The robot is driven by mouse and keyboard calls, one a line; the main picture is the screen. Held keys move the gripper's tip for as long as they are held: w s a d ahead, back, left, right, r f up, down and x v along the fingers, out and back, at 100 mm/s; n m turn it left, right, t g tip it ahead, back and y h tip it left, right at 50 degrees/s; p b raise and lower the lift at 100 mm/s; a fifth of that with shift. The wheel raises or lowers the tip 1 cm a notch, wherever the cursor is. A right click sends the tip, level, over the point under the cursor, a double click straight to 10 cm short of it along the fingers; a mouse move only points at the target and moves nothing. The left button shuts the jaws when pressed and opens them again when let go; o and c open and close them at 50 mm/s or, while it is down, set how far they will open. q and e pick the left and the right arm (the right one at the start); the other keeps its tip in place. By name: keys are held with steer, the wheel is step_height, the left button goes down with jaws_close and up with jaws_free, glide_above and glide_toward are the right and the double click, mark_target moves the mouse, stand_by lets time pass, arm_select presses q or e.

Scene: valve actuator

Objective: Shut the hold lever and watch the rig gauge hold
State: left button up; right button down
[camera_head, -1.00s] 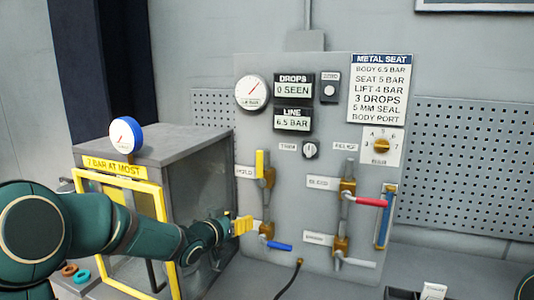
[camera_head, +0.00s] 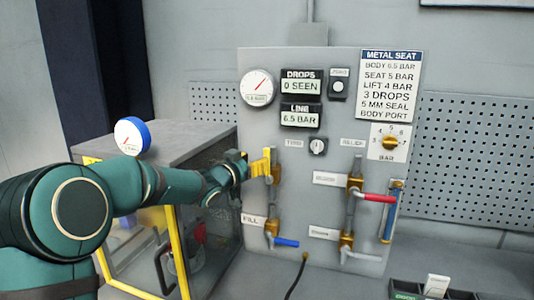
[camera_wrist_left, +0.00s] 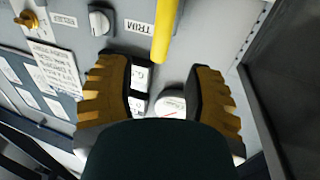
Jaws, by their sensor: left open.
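The yellow hold lever (camera_head: 267,152) stands upright on the panel's left pipe; its label is hidden behind my left gripper. My left gripper (camera_head: 258,168) is open, with its yellow fingers right at the lever. In the left wrist view the yellow lever (camera_wrist_left: 164,32) shows ahead, between the lines of my open fingers (camera_wrist_left: 160,70); contact cannot be told. A white round gauge (camera_head: 257,88) is on the panel, and a blue-rimmed gauge (camera_head: 131,136) stands on the box. I cannot tell which is the rig gauge. My right gripper is not in view.
Displays read 0 SEEN drops (camera_head: 300,87) and 6.5 BAR line (camera_head: 300,120). A blue fill lever (camera_head: 286,243) is below, a red lever (camera_head: 377,198) to the right. The yellow-framed box (camera_head: 180,265) stands left, under my arm.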

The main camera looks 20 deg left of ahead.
mark_target(265, 155)
arm_select(q)
steer(key=p+x, duration=0.1)
steer(key=x, duration=0.6)
steer(key=shift+w, duration=0.1)
jaws_close()
